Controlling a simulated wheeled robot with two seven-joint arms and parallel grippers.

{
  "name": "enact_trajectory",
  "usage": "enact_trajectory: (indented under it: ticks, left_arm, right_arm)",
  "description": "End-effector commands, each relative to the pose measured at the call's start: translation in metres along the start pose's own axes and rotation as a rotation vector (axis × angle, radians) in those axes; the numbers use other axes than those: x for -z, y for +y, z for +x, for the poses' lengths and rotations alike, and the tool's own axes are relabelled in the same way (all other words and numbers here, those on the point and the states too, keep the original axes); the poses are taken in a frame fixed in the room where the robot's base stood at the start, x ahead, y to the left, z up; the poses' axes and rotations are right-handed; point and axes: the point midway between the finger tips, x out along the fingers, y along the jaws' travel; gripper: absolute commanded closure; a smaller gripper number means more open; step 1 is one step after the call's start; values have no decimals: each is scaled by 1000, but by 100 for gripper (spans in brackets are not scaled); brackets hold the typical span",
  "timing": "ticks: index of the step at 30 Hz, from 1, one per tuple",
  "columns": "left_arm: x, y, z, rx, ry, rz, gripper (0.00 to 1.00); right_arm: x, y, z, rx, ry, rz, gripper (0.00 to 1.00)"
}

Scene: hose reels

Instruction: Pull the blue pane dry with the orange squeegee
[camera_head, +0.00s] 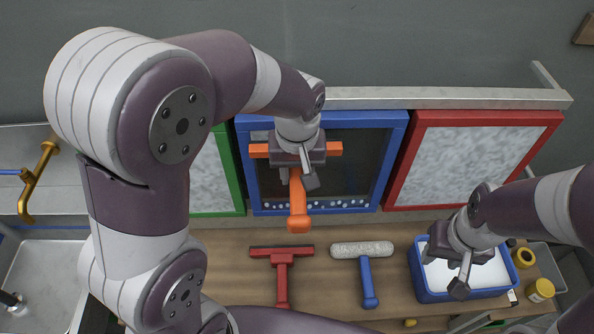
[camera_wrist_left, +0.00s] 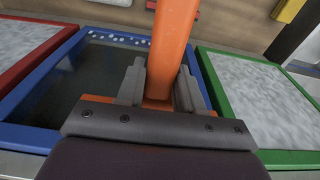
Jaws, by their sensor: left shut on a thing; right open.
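The blue pane (camera_head: 364,160) stands at the back between a green-framed and a red-framed pane. Its glass looks dark and mostly clear, with white droplets or suds along the bottom edge and a greyish patch at upper left. My left gripper (camera_head: 302,178) is shut on the orange squeegee (camera_head: 298,205) in front of this pane. The squeegee's bar lies across the upper part of the pane and its handle points down. In the left wrist view the orange handle (camera_wrist_left: 174,45) passes between the fingers (camera_wrist_left: 160,88). My right gripper (camera_head: 463,275) is open above the blue tub.
The red pane (camera_head: 412,165) and green pane (camera_head: 236,175) have cloudy glass. A red squeegee (camera_head: 282,270) and a blue-handled washer (camera_head: 367,280) lie on the wooden bench. A blue tub (camera_head: 420,275) of white suds is at right, a sink (camera_head: 45,270) at left.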

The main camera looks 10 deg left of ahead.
Motion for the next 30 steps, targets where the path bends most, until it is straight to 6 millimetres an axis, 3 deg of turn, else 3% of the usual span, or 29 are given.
enact_trajectory:
  ticks: [30]
  left_arm:
    - [14,0,0,-1,1,0,93]
  right_arm:
    - [1,0,-6,0,0,0,57]
